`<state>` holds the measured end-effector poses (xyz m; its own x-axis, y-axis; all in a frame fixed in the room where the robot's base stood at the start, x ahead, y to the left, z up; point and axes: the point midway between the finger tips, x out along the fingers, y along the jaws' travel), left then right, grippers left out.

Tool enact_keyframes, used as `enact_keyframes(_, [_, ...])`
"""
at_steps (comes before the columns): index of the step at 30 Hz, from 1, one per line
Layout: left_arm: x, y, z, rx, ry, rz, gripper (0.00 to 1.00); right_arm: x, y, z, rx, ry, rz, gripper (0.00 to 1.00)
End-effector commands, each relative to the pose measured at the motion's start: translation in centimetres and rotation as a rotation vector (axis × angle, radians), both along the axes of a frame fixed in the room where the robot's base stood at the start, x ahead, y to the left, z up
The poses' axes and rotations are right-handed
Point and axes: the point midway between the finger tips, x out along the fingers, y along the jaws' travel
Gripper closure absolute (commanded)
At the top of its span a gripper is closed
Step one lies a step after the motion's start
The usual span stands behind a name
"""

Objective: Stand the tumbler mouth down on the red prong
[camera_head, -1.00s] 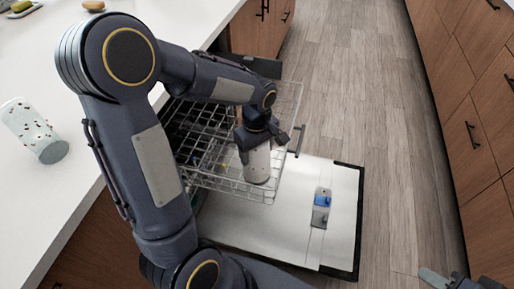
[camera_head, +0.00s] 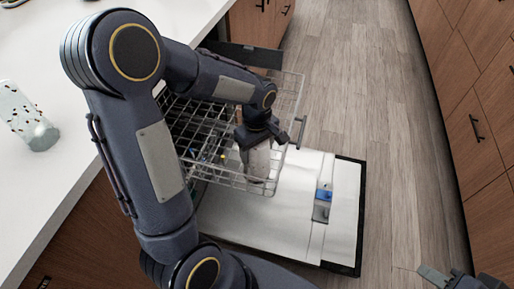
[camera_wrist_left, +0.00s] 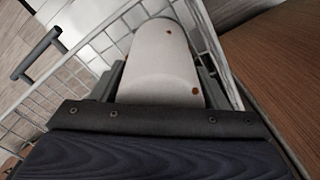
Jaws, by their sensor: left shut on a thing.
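A pale tumbler with small brown spots (camera_head: 257,163) hangs below my left gripper (camera_head: 258,143), at the front right corner of the dishwasher's wire rack. My left gripper is shut on it; the left wrist view (camera_wrist_left: 160,60) shows the tumbler between the fingers beside the rack wires. In the head view, rack wires cross its lower part. I cannot tell whether it touches the rack floor or which end is its mouth. The red prong is not discernible; small yellow (camera_head: 222,157) and blue spots show in the rack. My right gripper (camera_head: 440,278) is partly in view at bottom right.
The wire rack (camera_head: 286,100) is pulled out above the open dishwasher door (camera_head: 270,222). Wooden cabinets (camera_head: 485,150) stand at right, beyond open floor.

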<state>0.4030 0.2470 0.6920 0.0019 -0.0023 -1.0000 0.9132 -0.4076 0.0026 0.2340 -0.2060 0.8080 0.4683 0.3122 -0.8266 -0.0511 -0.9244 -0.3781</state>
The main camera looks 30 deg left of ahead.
Motion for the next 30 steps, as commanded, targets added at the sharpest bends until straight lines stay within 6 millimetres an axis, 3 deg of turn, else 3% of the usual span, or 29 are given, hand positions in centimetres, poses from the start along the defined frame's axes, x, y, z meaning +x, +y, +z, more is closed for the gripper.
enact_keyframes(12, [0.0, 0.0, -0.3, 0.0, -0.001, -0.001, 0.64, 0.0, 0.0, -0.2, 0.0, 0.0, 0.0, 0.64])
enact_keyframes(13, [0.0, 0.0, -0.3, 0.0, -0.001, -0.001, 0.28, 0.0, 0.0, -0.2, 0.0, 0.0, 0.0, 0.64])
enact_keyframes(18, [0.0, 0.0, -0.3, 0.0, -0.001, 0.0, 0.07, 0.0, 0.0, -0.3, 0.0, 0.0, 0.0, 0.64])
enact_keyframes(26, [0.0, 0.0, -0.3, 0.0, 0.0, 0.0, 0.07, 0.0, 0.0, -0.2, 0.0, 0.0, 0.0, 0.64])
enact_keyframes(30, [0.1, 0.0, 1.1, 0.0, -0.004, 0.0, 0.07, 0.0, 0.0, 0.2, 0.0, 0.0, 0.0, 0.64])
